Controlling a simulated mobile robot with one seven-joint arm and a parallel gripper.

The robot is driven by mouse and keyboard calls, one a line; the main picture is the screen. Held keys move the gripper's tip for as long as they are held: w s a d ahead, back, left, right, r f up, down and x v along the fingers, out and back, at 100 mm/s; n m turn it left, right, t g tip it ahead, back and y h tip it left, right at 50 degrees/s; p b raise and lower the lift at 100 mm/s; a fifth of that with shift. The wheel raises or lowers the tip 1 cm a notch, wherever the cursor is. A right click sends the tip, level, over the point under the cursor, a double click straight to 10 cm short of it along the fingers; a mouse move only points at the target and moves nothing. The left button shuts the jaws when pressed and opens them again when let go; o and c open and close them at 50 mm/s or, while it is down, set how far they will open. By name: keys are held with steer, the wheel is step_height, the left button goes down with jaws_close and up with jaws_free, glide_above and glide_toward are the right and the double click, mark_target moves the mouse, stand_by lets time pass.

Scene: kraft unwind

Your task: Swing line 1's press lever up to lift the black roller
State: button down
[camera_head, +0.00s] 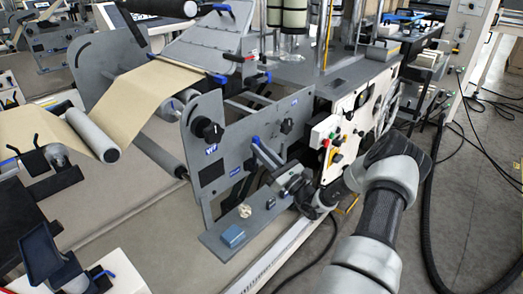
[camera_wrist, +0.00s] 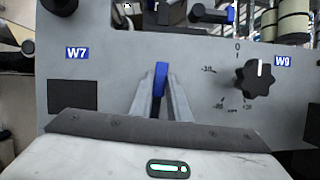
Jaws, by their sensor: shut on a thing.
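My gripper (camera_head: 266,154) reaches in from the lower right to the grey side plate (camera_head: 225,165) of the machine. In the wrist view its two fingers (camera_wrist: 161,95) are shut on a blue lever handle (camera_wrist: 161,72), whose top shows above the fingertips. The rest of that lever is hidden behind the fingers. The handle is in front of the plate, between the W7 label (camera_wrist: 77,53) and the black W9 knob (camera_wrist: 257,78). A dark roller (camera_head: 138,24) shows at the top left; I cannot tell whether this lever moves it.
A brown paper web (camera_head: 150,95) runs down over a grey roller (camera_head: 92,134) at the left. A black knob (camera_head: 207,130) sticks out from the plate. The white control panel (camera_head: 335,135) is close on the right.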

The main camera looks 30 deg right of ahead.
steer(key=shift+a, duration=0.1)
steer(key=c, duration=1.7)
jaws_free()
steer(key=shift+s, duration=0.1)
steer(key=p+v, duration=0.1)
steer(key=v, duration=1.6)
steer(key=shift+s+f, duration=0.1)
steer(key=shift+s, duration=0.05)
